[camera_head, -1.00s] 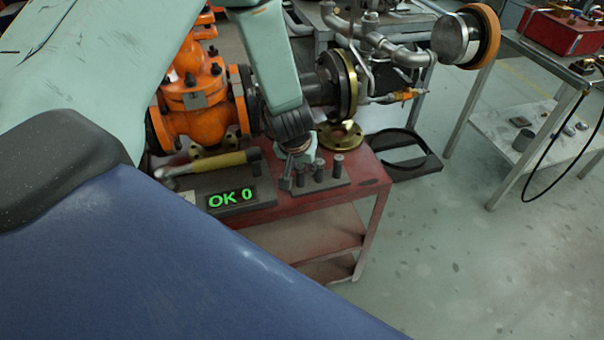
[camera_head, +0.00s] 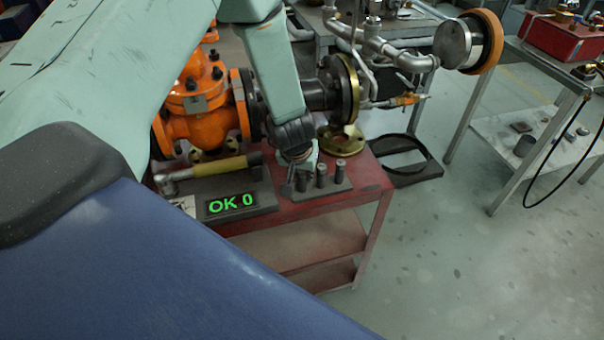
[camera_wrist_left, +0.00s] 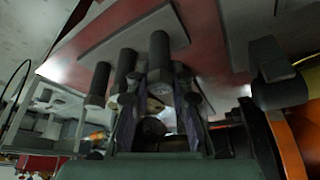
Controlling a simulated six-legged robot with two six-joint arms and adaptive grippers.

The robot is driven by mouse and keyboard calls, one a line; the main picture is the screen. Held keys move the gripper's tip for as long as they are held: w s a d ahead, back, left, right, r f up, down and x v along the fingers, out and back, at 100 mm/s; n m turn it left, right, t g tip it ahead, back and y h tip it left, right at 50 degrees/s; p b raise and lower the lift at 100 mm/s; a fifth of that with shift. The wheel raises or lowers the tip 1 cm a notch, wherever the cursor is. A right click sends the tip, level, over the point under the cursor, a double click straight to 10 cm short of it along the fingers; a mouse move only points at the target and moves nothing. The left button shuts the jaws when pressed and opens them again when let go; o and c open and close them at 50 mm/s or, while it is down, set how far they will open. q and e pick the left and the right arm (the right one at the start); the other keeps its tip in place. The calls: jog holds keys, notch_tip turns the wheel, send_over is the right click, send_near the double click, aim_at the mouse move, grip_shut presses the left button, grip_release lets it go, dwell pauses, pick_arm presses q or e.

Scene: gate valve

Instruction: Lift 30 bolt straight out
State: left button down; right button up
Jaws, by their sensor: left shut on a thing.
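Several dark grey bolts stand upright on a flat dark rack (camera_head: 334,188) at the right end of the red cart's top; two stand clear of my gripper, a middle bolt (camera_head: 322,174) and a right bolt (camera_head: 340,171). My left gripper (camera_head: 293,184) points down at the rack's left end. It is shut on the leftmost bolt (camera_head: 302,181). In the left wrist view, which is upside down, that bolt (camera_wrist_left: 159,58) shows between the fingers (camera_wrist_left: 158,115), with the other bolts beside it. I cannot tell whether its lower end is clear of the rack. My right gripper is not in view.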

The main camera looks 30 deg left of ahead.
pick_arm(q)
jog(key=shift+r+p, duration=0.4)
jog(key=shift+r, duration=0.1)
notch_tip(320, 180, up, 27)
jog(key=p, duration=2)
jog(key=shift+f, duration=0.1)
notch_tip(320, 180, down, 26)
jog(key=b, duration=2.5)
jog(key=shift+s, duration=0.15)
jog(key=shift+r+p, duration=0.45)
jog(key=shift+r, duration=0.05)
jog(key=shift+r+p, duration=1.6)
jog(key=shift+r, duration=0.55)
jog(key=shift+f, duration=0.1)
